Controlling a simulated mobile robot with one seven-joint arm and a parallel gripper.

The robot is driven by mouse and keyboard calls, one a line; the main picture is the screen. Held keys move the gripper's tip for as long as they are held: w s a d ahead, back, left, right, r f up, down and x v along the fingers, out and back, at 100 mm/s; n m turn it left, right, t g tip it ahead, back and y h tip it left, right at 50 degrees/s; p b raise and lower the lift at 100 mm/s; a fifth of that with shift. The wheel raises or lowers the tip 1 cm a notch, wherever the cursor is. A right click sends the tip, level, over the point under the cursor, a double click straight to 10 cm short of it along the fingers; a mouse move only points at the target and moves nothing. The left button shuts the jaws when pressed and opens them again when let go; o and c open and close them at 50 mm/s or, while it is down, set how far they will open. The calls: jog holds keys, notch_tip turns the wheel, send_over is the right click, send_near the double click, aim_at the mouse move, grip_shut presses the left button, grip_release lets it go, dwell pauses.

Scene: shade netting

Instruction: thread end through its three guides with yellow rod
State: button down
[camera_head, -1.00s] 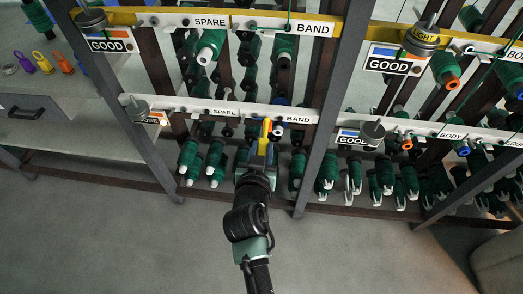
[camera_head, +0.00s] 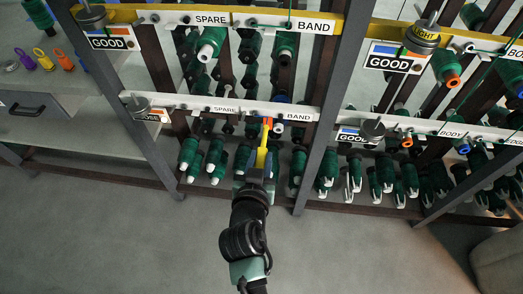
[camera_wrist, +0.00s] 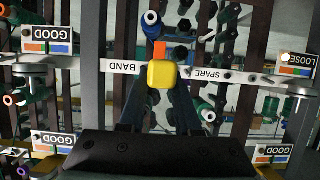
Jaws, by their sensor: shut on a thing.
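My gripper (camera_head: 258,174) is shut on the yellow rod (camera_head: 262,157), in front of the lower white rail. The rod points up the picture and has an orange-red tip (camera_head: 267,125), which overlaps the rail left of the word BAND. I cannot tell whether the tip touches the rail. A thin green thread (camera_head: 290,14) shows at the upper rail. The thread end and the three guides cannot be made out clearly.
Green spools (camera_head: 213,42) crowd the rack behind and below the rails. Grey posts (camera_head: 330,110) stand on both sides of this bay. Grey metal knobs (camera_head: 372,130) stick out from the rails. A drawer bench (camera_head: 60,130) is at the left. The floor in front is clear.

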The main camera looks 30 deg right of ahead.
jog(key=shift+s+a, duration=0.1)
jog(key=shift+s, duration=0.1)
jog(key=shift+w, duration=0.15)
jog(key=b, duration=0.1)
jog(key=w+d+m+g+h+b, duration=0.1)
jog(key=b, duration=0.1)
jog(key=shift+w+d+f+b, duration=0.1)
jog(key=shift+w+d+b, duration=0.15)
jog(key=shift+w+b, duration=0.05)
jog(key=shift+w+d+m+g+h+b, duration=0.5)
jog(key=shift+w+d+m+h+b, duration=0.15)
jog(key=shift+d+m+h+b, duration=0.25)
jog(key=shift+a, duration=0.15)
jog(key=shift+s+a, duration=0.55)
jog(key=shift+s, duration=0.3)
jog(key=shift+s+a, duration=0.55)
jog(key=shift+s, duration=0.3)
